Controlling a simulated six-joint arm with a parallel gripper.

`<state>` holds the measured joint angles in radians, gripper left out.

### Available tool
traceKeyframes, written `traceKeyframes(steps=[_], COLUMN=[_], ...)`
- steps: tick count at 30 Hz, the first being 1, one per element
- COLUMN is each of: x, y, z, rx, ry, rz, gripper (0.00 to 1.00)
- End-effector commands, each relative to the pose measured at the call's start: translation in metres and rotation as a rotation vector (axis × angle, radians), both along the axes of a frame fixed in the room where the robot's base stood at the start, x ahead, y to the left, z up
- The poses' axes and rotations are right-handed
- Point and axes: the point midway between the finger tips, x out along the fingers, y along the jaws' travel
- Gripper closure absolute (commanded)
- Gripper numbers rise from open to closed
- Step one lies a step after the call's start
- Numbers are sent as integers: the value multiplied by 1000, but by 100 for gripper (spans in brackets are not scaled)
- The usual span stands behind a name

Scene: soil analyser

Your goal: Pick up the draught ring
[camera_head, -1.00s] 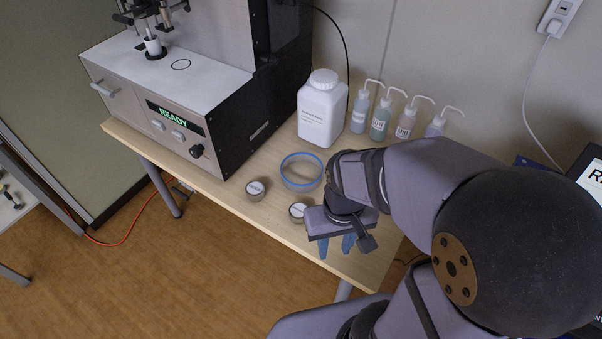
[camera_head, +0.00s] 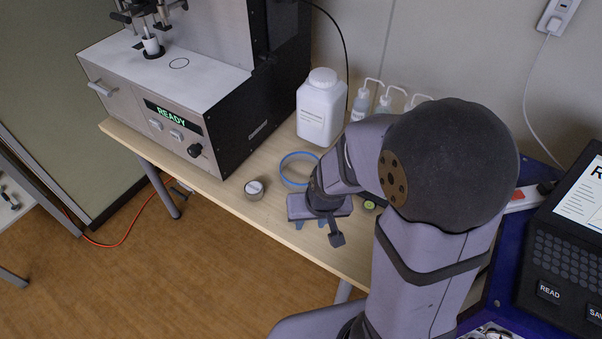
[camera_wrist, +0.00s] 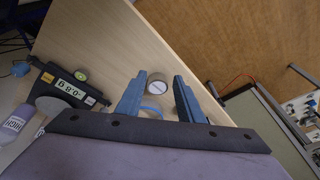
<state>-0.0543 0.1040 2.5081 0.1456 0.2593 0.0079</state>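The draught ring looks to be the blue hoop (camera_head: 283,172) lying on the table between the white jar and the small tins. In the head view its right side is partly hidden by my wrist. My gripper (camera_head: 310,223) is close to it, on its near right side, with the fingers pointing toward the table's front. In the wrist view my gripper (camera_wrist: 159,76) has its two blue fingers spread with nothing held. A bit of blue, likely the ring (camera_wrist: 152,105), shows low between the fingers.
A round tin (camera_head: 254,189) stands left of my gripper; a tin (camera_wrist: 158,82) also shows beyond the fingertips. The analyser (camera_head: 190,110) reads READY at left. A white jar (camera_head: 321,108) and wash bottles stand behind. A display device (camera_wrist: 68,86) lies aside.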

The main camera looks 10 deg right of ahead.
Motion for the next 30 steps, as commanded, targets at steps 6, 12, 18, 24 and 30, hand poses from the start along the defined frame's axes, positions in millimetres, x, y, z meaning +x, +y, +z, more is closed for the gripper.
traceKeyframes(steps=[6, 12, 18, 24, 30], x=[72, 121, 144, 150, 151], y=[3, -13, -37, -51, -55], z=[-46, -74, -88, -89, -86], rx=[-3, -70, -171, -247, -271], ry=[-234, -461, -659, -781, -820], rz=[-115, -224, -295, -322, -326], gripper=[66, 66, 66, 66, 66])
